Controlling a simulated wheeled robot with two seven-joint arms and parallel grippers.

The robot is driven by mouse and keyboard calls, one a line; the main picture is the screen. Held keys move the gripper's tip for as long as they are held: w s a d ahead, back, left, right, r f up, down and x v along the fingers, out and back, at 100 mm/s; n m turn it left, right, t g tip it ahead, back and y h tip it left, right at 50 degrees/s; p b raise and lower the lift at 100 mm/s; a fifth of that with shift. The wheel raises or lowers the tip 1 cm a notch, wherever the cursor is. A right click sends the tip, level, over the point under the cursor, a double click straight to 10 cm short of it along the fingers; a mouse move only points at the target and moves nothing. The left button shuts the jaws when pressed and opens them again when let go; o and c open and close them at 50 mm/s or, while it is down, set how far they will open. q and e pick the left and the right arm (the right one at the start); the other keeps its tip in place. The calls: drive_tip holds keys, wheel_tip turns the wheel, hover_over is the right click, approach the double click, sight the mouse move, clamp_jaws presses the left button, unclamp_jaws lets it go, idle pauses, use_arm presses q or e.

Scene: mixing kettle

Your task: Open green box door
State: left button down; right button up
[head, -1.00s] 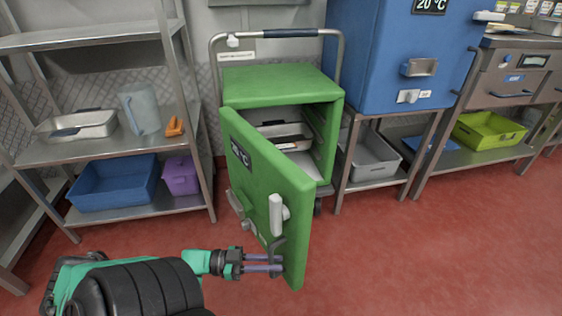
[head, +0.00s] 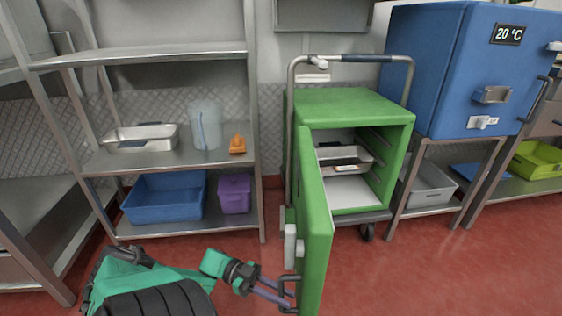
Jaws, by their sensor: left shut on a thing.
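The green box (head: 350,103) stands on a wheeled trolley right of the picture's middle. Its green door (head: 315,235) is swung well open toward me, so I see it nearly edge-on. Inside the box, metal trays (head: 345,157) rest on the rails above a bare pale floor. A white latch (head: 291,246) and a dark metal handle (head: 289,280) sit on the door's outer face. My left gripper (head: 285,297) reaches in from the lower left and is shut on the handle; its fingertips are partly hidden there. My right gripper is not in view.
Metal shelves (head: 170,157) on the left hold a steel pan, a jug, a blue bin (head: 165,197) and a purple bin (head: 235,194). A blue cabinet (head: 450,70) stands on a table to the right. Red floor is clear right of the door.

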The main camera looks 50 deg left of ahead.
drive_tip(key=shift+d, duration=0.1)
use_arm(q)
drive_tip(key=c, duration=1.1)
unclamp_jaws()
drive_tip(key=shift+a, duration=0.1)
drive_tip(key=b+v, duration=0.4)
drive_tip(key=v, duration=1)
drive_tip(key=shift+s+a, duration=0.1)
drive_tip(key=shift+a, duration=0.05)
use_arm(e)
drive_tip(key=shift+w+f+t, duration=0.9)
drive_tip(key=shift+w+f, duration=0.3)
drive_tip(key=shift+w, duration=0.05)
